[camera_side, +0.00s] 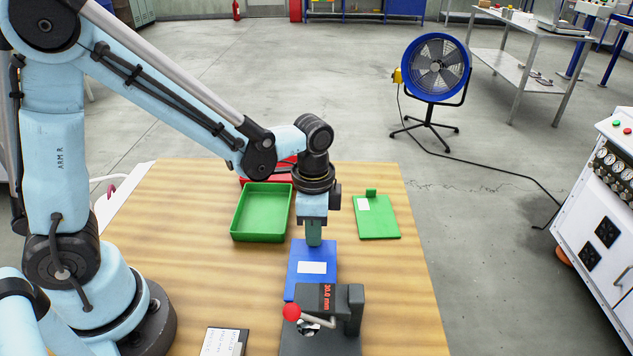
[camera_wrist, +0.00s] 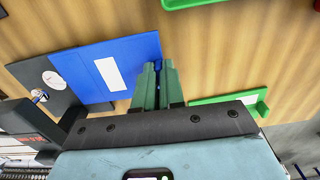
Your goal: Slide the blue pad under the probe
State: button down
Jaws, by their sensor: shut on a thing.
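The blue pad (camera_side: 312,255) lies flat on the wooden table with a white label on top. It also shows in the wrist view (camera_wrist: 135,55). My gripper (camera_side: 314,243) is at the pad's far edge. In the wrist view its green fingers (camera_wrist: 160,66) are closed on a blue part at that edge. The dark gauge with the probe (camera_side: 347,300), marked 30.0 mm, stands at the pad's near end. Its dark base (camera_wrist: 40,72) shows a round disc, which the pad leaves uncovered. The pad's leading edge meets or overlaps the base; I cannot tell which. The probe tip is not clear.
A red-knobbed lever (camera_side: 291,312) sticks out at the gauge's left. A green pad (camera_side: 378,222) with an upright tab lies to the right. A green tray (camera_side: 240,236) and a red tray (camera_side: 250,180) stand to the left.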

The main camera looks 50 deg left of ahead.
aim_at(311, 272)
jog(key=shift+s+d+f, duration=0.15)
jog(key=shift+s+d, duration=2.4)
jog(key=shift+f, duration=0.4)
jog(key=c, duration=1.2)
grip_release()
jog(key=shift+o, duration=0.2)
jog(key=shift+r, duration=0.1)
jog(key=shift+r, duration=3.4)
jog(key=shift+a, duration=0.1)
